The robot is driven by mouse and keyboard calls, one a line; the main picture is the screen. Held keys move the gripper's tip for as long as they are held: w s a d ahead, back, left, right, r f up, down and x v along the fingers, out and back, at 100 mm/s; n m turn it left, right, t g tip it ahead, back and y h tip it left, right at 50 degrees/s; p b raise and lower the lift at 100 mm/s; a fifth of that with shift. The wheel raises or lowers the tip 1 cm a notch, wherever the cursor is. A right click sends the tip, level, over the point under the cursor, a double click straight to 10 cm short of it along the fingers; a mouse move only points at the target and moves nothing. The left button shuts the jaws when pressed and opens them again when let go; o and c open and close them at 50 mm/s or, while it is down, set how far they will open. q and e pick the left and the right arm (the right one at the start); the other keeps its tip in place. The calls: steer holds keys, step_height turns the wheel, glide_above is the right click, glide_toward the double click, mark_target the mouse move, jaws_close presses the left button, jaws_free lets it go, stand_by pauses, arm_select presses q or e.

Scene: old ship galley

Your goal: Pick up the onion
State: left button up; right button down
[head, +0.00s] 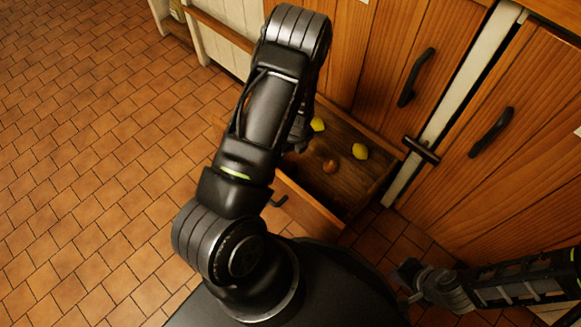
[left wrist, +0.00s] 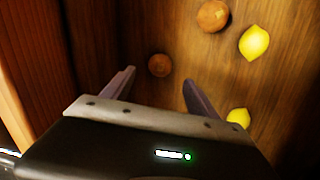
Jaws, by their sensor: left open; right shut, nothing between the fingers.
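Two round brown onion-like things lie in an open wooden drawer. In the left wrist view one (left wrist: 159,65) shows just beyond and between my fingertips, and the other (left wrist: 212,15) is farther off at the top. One of them (head: 330,166) shows clearly in the head view; my left arm seems to hide the other there. My left gripper (left wrist: 158,79) is open and empty, pointing down into the drawer, apart from the nearer onion. It is mostly hidden behind my arm in the head view (head: 298,138). My right gripper (head: 407,283) is shut and empty at the lower right, away from the drawer.
Two yellow lemons lie in the drawer, one (head: 360,151) beside the visible onion and one (head: 317,124) near my left gripper. The drawer (head: 307,207) juts out from wooden cabinets (head: 372,60) with dark handles. The tiled floor (head: 80,150) at left is clear.

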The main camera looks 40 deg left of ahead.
mark_target(290, 162)
arm_select(q)
steer(key=shift+a+f+b, duration=0.1)
steer(key=shift+f+b, duration=0.2)
steer(key=shift+f, duration=0.8)
steer(key=shift+f, duration=0.1)
steer(key=f+b, duration=0.1)
steer(key=f, duration=0.1)
steer(key=f+b, duration=0.1)
steer(key=f, duration=0.1)
steer(key=shift+w+a+f+b, duration=0.1)
steer(key=shift+a+b, duration=0.1)
steer(key=shift+b, duration=0.15)
steer(key=shift+a+f, duration=0.1)
steer(key=shift+f, duration=0.35)
jaws_close()
